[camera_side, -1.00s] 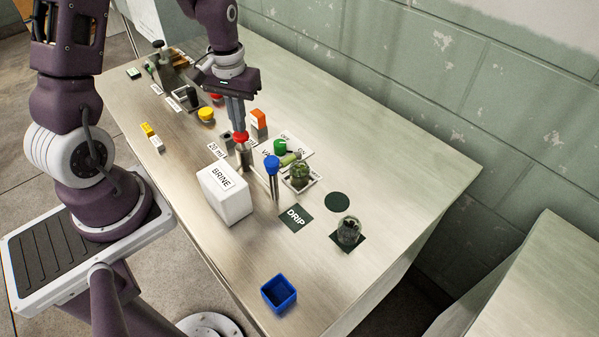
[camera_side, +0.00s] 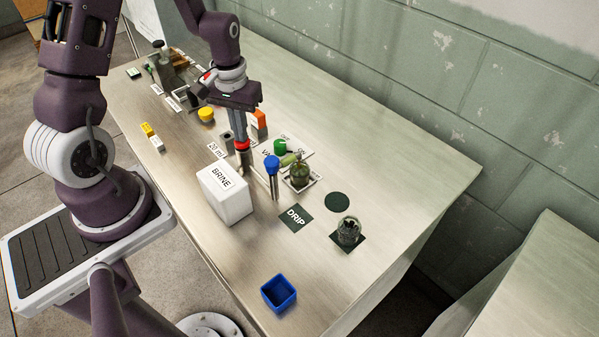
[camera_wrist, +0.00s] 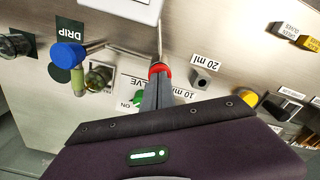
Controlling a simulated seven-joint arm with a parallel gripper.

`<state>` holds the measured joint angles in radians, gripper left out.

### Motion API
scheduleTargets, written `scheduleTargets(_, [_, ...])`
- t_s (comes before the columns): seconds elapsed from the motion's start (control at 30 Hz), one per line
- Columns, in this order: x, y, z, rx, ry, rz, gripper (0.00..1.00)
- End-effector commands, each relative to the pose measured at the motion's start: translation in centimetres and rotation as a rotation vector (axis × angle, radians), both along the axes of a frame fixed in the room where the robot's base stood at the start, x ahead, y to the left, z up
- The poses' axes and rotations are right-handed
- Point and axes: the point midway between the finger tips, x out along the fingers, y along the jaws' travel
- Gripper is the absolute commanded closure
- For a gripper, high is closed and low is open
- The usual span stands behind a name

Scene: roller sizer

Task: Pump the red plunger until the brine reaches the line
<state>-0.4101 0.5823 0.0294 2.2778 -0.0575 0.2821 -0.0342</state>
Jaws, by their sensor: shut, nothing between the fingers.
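The red plunger (camera_side: 242,146) sits on its metal cylinder behind the white BRINE box (camera_side: 226,192). My gripper (camera_side: 240,139) points down with its fingers shut and empty, tips on the plunger's red top. In the wrist view the closed fingers (camera_wrist: 157,78) meet the red top (camera_wrist: 160,69). A glass jar (camera_side: 299,176) with green contents stands on a pale plate to the right. Its fill line and liquid level are too small to read. A blue-topped post (camera_side: 272,165) stands between the box and the jar.
A green knob (camera_side: 280,147) is by the VALVE label, and an orange block (camera_side: 259,121) stands behind my gripper. A second jar (camera_side: 348,231), a DRIP card (camera_side: 296,217) and a blue bin (camera_side: 279,293) are to the right.

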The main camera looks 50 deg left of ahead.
Motion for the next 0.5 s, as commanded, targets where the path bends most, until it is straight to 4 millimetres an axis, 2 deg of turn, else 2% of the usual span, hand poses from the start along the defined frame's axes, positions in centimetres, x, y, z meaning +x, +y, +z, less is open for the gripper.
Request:
scheduleTargets(0.3, [0.0, 0.0, 0.2, 0.0, 0.0, 0.0, 1.0])
scheduleTargets(0.5, [0.1, 0.0, 1.6, 0.002, -0.003, -0.001, 1.0])
